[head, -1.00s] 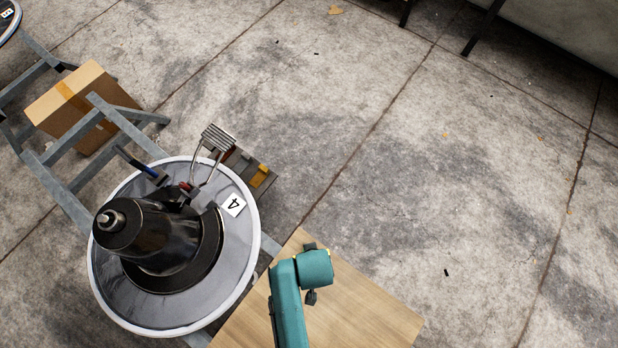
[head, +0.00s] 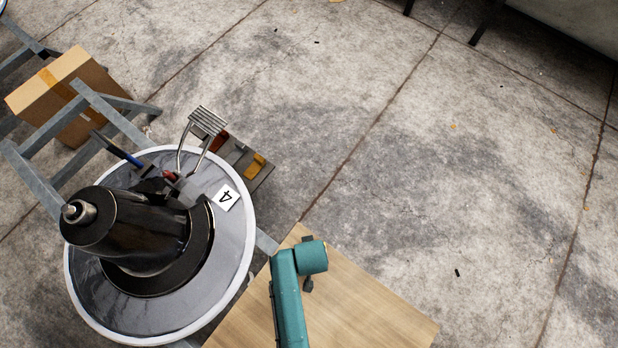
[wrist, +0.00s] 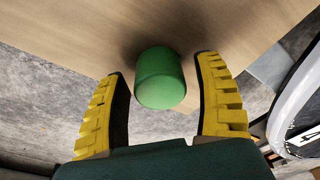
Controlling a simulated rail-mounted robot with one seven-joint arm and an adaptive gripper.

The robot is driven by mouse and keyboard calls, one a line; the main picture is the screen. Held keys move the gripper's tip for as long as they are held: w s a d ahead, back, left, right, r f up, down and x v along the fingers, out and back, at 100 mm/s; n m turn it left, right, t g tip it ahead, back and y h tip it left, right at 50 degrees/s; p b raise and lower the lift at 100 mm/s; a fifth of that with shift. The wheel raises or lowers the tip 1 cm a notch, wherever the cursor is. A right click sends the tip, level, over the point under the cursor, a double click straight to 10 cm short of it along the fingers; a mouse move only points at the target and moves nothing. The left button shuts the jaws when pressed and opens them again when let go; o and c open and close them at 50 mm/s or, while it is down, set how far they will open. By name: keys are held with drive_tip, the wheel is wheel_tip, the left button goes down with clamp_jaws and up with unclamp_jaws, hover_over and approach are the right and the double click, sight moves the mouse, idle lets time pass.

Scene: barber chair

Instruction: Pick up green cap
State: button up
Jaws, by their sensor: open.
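The green cap (wrist: 160,80) is a rounded green cylinder in the wrist view, at a wooden surface (wrist: 225,20). My gripper (wrist: 163,66) has its two yellow, ridged fingers spread apart, one on each side of the cap. The cap lies between the finger ends, with a visible gap on both sides. The fingers do not appear to touch it. In the head view the cap and the fingers cannot be made out. A wooden board (head: 370,310) shows there at the bottom, partly behind my teal arm.
A round grey platform with a white rim (head: 250,225) carries a black machine (head: 140,235), left of the board. A metal frame (head: 45,185) and a cardboard box (head: 60,90) are further left. The concrete floor (head: 440,180) on the right is mostly clear.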

drive_tip(key=shift+r, duration=0.1)
drive_tip(key=c, duration=1)
wheel_tip(320, 180, up, 18)
drive_tip(key=p, duration=1.5)
drive_tip(key=shift+p, duration=0.4)
